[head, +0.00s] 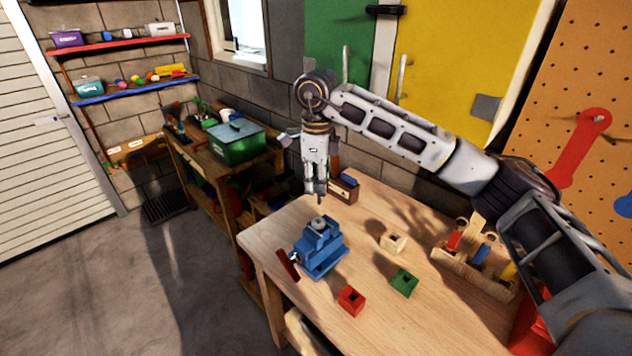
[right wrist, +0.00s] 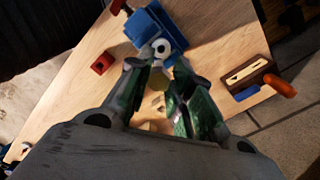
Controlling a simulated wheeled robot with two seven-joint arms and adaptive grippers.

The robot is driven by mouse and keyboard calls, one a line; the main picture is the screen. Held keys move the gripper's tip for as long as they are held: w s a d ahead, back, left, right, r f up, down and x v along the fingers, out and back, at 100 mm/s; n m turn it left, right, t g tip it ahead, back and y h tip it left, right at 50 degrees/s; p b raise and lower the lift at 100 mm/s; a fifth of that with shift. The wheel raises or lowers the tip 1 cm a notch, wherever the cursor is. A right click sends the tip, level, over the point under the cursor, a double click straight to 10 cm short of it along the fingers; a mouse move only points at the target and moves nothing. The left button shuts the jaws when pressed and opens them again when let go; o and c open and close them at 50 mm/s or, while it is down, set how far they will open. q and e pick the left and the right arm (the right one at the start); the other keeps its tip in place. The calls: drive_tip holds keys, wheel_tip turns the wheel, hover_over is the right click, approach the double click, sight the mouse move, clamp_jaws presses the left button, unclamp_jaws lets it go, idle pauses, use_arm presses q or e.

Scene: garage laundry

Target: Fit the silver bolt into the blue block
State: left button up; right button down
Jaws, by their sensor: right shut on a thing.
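A blue block (head: 320,243) stands in a vise-like blue body near the left part of the workbench. A round silver part with a dark centre (head: 318,222) shows on its top; in the right wrist view the blue body (right wrist: 150,22) and this ring (right wrist: 161,48) lie just past my fingertips. My right gripper (head: 316,192) points down above and slightly behind the block, apart from it. In the right wrist view its fingers (right wrist: 168,88) are closed on a small round piece, taken as the silver bolt (right wrist: 157,81), tinted yellowish and mostly hidden. My left gripper is out of view.
On the workbench (head: 375,297) lie a red block (head: 351,300), a green block (head: 404,282) and a pale wooden block (head: 393,242). A wooden rack (head: 470,270) with coloured pieces stands at the right. A small wooden box (head: 343,191) is behind the gripper.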

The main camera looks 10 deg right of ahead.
drive_tip(key=shift+w+m, duration=0.25)
drive_tip(key=shift+m, duration=0.05)
drive_tip(key=shift+r, duration=0.1)
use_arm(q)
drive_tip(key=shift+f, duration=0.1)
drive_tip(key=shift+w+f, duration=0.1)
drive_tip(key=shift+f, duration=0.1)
use_arm(e)
drive_tip(key=shift+f, duration=0.25)
drive_tip(key=shift+f+b, duration=0.45)
drive_tip(key=shift+b, duration=0.1)
drive_tip(key=shift+f+b, duration=0.8)
drive_tip(key=shift+f, duration=0.4)
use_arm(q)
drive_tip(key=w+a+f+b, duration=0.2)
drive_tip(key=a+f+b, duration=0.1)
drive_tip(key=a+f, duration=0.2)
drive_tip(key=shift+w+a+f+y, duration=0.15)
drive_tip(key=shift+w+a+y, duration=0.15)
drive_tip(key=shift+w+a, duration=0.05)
use_arm(e)
wheel_tip(320, 180, down, 5)
